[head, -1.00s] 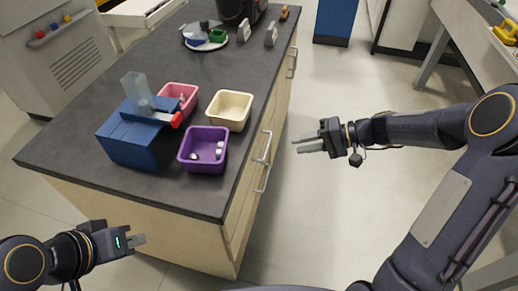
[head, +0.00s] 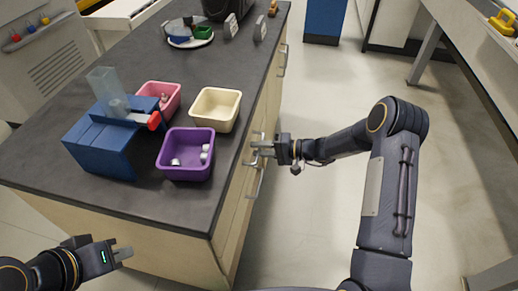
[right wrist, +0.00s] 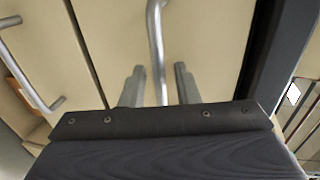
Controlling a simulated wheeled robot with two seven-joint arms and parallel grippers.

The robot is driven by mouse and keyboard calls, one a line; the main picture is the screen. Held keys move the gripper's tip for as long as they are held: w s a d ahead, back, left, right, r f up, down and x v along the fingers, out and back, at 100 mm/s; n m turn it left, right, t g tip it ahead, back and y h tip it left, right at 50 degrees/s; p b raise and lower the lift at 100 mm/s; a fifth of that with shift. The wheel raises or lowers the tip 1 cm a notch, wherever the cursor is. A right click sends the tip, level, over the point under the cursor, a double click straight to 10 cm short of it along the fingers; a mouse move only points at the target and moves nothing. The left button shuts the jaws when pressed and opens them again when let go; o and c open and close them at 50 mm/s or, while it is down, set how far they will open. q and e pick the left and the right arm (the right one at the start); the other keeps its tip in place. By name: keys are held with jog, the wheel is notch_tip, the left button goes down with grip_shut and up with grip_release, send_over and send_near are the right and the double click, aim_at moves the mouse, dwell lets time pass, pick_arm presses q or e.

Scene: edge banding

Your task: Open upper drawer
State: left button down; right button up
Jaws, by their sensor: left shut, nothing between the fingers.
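The upper drawer's metal bar handle (right wrist: 155,45) stands between the two spread fingers of my right gripper (right wrist: 158,82) in the right wrist view. The fingers appear apart from the bar on both sides. In the head view my right gripper (head: 264,149) is at the cabinet's front, just under the counter edge, and partly hides this handle. The upper drawer front (right wrist: 115,30) looks closed. A lower drawer handle (right wrist: 28,65) shows at the left of the right wrist view. My left gripper (head: 122,254) is shut and empty, in front of the counter's near end.
On the dark counter (head: 140,200) stand a purple bin (head: 186,168) with small white items, a cream bin (head: 215,118), a pink bin (head: 172,90) and a blue dispenser (head: 100,150). Open floor (head: 310,220) lies to the right of the cabinet.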

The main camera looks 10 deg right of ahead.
jog(key=shift+a, duration=0.25)
jog(key=shift+c, duration=0.2)
grip_shut()
jog(key=shift+d+f, duration=0.1)
jog(key=shift+d, duration=0.05)
